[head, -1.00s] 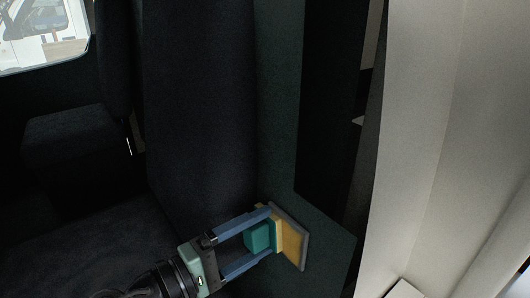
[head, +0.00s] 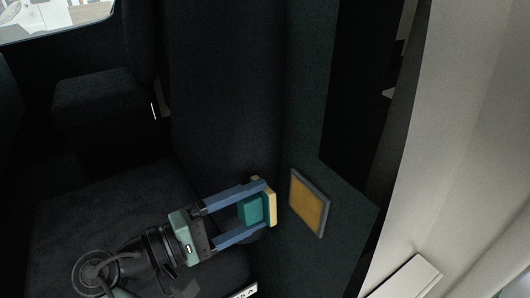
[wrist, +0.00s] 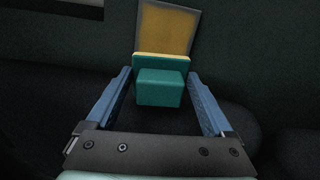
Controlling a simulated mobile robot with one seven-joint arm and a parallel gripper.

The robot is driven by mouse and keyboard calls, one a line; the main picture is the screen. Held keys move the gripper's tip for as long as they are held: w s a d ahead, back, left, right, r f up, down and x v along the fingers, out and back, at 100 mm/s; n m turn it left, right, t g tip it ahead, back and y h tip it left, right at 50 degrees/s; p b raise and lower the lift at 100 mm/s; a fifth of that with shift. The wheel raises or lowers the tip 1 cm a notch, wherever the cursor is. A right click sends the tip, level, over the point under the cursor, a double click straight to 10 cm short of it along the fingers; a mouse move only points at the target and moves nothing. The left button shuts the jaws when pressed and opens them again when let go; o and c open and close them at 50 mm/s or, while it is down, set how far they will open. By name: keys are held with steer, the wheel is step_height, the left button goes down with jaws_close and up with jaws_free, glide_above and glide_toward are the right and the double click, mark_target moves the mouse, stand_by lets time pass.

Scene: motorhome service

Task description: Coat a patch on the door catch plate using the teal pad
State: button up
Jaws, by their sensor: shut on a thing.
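The teal pad (head: 250,209) has a blocky teal grip and a flat plate with a pale yellow front face. My gripper (head: 262,206) is shut on it, one blue finger on each side. The pad also shows between the fingers in the wrist view (wrist: 160,88). The door catch plate (head: 309,203) is a grey-rimmed panel with a broad yellow-orange area, on the dark upright surface right of the pad. A clear gap separates pad and plate in the head view. In the wrist view the plate (wrist: 167,30) stands beyond the pad, its lower edge hidden.
A dark seat (head: 110,205) lies beneath and left of my arm, with a tall dark panel (head: 225,100) behind. A pale wall (head: 460,130) is at the right. A light flat piece (head: 408,280) is at the lower right.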

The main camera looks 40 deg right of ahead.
steer(key=shift+w+a, duration=0.15)
steer(key=shift+a, duration=0.5)
steer(key=shift+v, duration=1.55)
steer(key=shift+d, duration=0.1)
